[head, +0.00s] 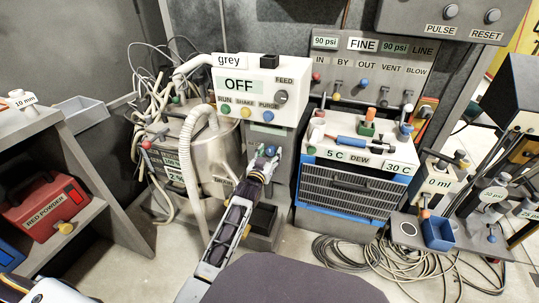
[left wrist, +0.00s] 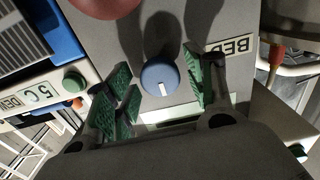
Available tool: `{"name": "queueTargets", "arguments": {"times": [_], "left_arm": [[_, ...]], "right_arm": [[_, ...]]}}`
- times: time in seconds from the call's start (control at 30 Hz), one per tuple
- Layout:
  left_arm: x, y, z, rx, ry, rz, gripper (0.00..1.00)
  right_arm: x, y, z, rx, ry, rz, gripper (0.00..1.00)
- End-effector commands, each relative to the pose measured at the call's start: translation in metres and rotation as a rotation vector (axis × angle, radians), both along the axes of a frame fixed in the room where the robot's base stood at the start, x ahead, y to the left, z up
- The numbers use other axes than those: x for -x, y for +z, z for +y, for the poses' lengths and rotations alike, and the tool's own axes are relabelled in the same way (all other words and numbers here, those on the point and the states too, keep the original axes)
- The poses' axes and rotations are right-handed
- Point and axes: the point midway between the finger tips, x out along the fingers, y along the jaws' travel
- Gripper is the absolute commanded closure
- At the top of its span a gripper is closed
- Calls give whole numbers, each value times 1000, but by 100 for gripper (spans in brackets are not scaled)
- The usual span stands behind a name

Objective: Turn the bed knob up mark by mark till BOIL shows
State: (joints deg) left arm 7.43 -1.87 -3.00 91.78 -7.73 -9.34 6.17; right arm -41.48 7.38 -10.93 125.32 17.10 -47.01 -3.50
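The blue bed knob (left wrist: 160,78) shows in the left wrist view beside the BED label (left wrist: 230,54), with a white pointer line on its face. In the head view it is small and partly covered by the gripper. My left gripper (left wrist: 161,92) is open, with its green-padded fingers on either side of the knob and gaps showing between pads and knob. In the head view my left gripper (head: 262,163) reaches the grey panel below the white control box. The word BOIL is not readable in either view. My right gripper is not in view.
The white control box (head: 243,86) above reads OFF. A cooler unit (head: 355,187) marked 5 C and 30 C stands close on the right. A metal vessel (head: 212,165) with a pale hose stands on the left.

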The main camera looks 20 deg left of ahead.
Motion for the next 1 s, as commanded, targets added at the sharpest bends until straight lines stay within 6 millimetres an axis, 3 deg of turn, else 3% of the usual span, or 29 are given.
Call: {"name": "queueTargets", "arguments": {"times": [0.03,0.3,0.67,1.0], "left_arm": [[0,0,0,0,0,0,56],[0,0,0,0,0,0,88],[0,0,0,-28,0,0,88],[0,2,0,-139,0,-3,88]], "right_arm": [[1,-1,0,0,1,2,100],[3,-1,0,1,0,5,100],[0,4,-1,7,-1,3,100],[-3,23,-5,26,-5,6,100]]}}
